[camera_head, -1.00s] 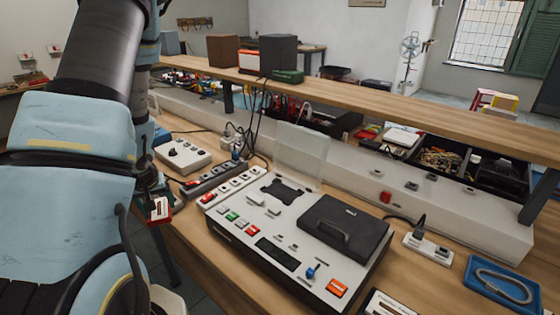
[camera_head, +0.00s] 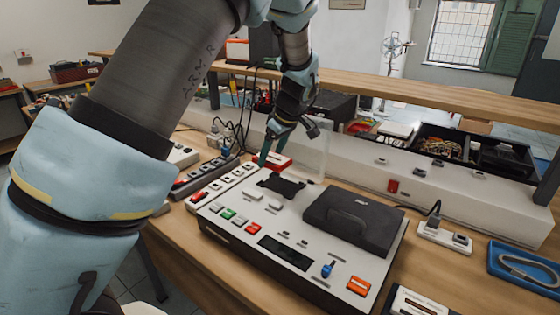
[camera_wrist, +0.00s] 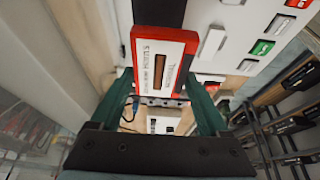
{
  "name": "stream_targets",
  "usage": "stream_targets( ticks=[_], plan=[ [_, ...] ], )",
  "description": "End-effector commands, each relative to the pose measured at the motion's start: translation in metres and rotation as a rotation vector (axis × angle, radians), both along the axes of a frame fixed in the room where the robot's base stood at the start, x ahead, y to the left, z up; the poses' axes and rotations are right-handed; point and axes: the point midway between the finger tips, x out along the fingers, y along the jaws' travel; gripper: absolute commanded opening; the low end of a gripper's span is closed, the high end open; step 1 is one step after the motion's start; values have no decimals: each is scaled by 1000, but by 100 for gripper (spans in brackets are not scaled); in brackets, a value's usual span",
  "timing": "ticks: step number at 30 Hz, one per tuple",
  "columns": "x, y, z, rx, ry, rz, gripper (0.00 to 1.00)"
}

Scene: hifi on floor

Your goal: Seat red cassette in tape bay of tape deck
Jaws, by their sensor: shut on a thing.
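My gripper (camera_head: 268,152) is shut on the red cassette (camera_head: 279,163), which has a white label. In the wrist view the cassette (camera_wrist: 160,62) sits between the two green fingers. The light grey tape deck (camera_head: 228,250) stands on the bench. Its dark tape bay (camera_head: 283,187) is in the deck's upper left part, under a raised clear lid (camera_head: 312,150). The cassette is at the far left side of the bay, apparently above the deck. Its exact height and any contact cannot be told.
A power strip (camera_head: 195,182) with cables lies left of the deck. A long shelf (camera_head: 420,90) crosses behind it. A blue tray (camera_head: 525,270) stands at right.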

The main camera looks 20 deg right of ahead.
Motion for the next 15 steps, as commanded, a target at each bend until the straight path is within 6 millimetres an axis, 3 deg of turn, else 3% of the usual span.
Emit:
stream_targets(
  ticks=[4,15],
  plan=[
    [-15,-17,3,0,-2,15,15],
    [-17,-19,-13,1,-1,20,15]
  ],
)
